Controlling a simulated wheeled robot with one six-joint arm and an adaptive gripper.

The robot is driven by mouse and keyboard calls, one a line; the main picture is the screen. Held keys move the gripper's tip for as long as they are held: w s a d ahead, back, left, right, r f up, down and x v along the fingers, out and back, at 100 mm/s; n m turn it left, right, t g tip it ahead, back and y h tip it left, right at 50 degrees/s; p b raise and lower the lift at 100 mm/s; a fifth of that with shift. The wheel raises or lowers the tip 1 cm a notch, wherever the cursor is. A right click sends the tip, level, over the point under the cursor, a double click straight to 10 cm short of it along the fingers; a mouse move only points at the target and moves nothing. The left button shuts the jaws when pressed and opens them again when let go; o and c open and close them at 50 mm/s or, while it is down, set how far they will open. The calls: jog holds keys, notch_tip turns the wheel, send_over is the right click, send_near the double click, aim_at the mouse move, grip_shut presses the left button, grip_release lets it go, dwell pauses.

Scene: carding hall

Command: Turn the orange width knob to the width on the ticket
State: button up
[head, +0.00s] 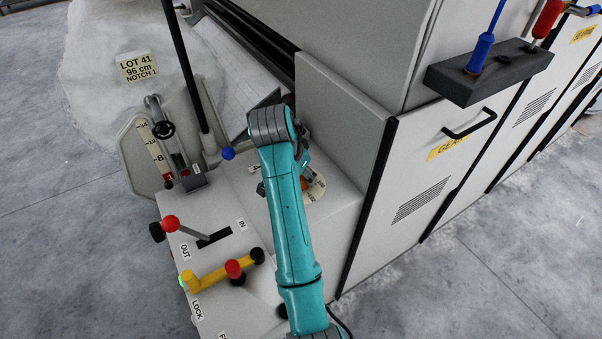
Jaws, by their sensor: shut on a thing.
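The ticket (139,68) on the white fibre mass at the upper left reads "LOT 41, 96 cm, NOTCH 1". The orange width knob (306,184) sits on a cream dial plate (317,188) on top of the pale machine housing. Only a sliver of orange shows, as my teal arm covers most of it. My gripper (297,185) is down at the knob, shut on it; its fingertips are mostly hidden behind my arm. The dial marks and the knob's pointer cannot be read.
Left of the dial stand a red-knobbed lever (187,226) between IN and OUT, a yellow lock bar (222,269), a blue-tipped lever (228,153) and a numbered scale (155,155). A tall grey panel (345,130) rises close on the right. A dark tool block (488,72) sits upper right.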

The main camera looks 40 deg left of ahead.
jog(key=n+y, duration=0.1)
jog(key=n, duration=0.2)
jog(key=n+y, duration=0.1)
jog(key=n, duration=0.1)
jog(key=shift+d+n+g, duration=0.1)
jog(key=shift+n+g, duration=0.3)
jog(key=n, duration=0.2)
jog(key=n+g+y, duration=0.1)
jog(key=n, duration=0.2)
jog(key=shift+y, duration=0.3)
jog(key=shift+f+n, duration=0.1)
jog(key=shift+n, duration=0.2)
jog(key=o, duration=1.2)
jog(key=shift+c, duration=0.2)
